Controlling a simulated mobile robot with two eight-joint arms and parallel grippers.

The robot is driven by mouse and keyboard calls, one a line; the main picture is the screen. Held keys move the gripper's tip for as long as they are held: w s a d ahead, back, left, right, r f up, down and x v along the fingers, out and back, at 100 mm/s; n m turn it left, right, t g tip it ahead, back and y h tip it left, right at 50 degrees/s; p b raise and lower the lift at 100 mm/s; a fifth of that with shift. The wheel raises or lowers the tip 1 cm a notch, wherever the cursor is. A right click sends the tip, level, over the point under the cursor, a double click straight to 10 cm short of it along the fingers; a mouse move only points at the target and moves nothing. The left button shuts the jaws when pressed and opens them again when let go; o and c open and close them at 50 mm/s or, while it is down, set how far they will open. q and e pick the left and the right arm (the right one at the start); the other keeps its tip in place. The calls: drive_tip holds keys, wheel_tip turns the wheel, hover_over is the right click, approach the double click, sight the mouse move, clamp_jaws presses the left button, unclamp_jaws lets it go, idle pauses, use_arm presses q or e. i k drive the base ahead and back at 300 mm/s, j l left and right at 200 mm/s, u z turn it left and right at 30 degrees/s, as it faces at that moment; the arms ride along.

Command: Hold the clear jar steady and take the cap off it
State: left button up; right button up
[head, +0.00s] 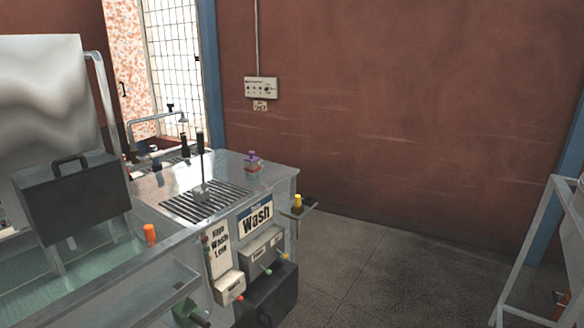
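A small jar (253,168) stands upright near the back right of the metal wash counter (272,179). It has a purple cap (252,155) on top and a body that looks clear, with a reddish tint. It is too small to tell how the cap sits on it. Neither of my grippers shows in the head view, and nothing is touching the jar.
A slotted drain grate (206,201) lies left of the jar. Dark upright posts (200,142) stand behind it. An orange cylinder (150,234) stands on the trough at left. A yellow-topped item (298,201) sits on a side ledge.

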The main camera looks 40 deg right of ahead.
sight(253, 173)
drive_tip(key=z, duration=1.2)
drive_tip(key=i+l+u, duration=0.1)
drive_tip(key=u, duration=0.4)
drive_tip(key=i+l+u, duration=0.1)
drive_tip(key=u, duration=0.4)
drive_tip(key=i+l+u, duration=0.2)
drive_tip(key=l+u, duration=0.2)
drive_tip(key=l, duration=0.25)
drive_tip(key=i+l+u, duration=0.15)
drive_tip(key=l, duration=0.2)
drive_tip(key=i+l+u, duration=0.15)
drive_tip(key=l, duration=0.35)
drive_tip(key=l+u, duration=0.15)
drive_tip(key=l, duration=0.4)
drive_tip(key=i+l, duration=0.1)
drive_tip(key=l, duration=0.6)
drive_tip(key=i+l+u, duration=0.1)
drive_tip(key=l, duration=1.3)
drive_tip(key=i+u, duration=0.05)
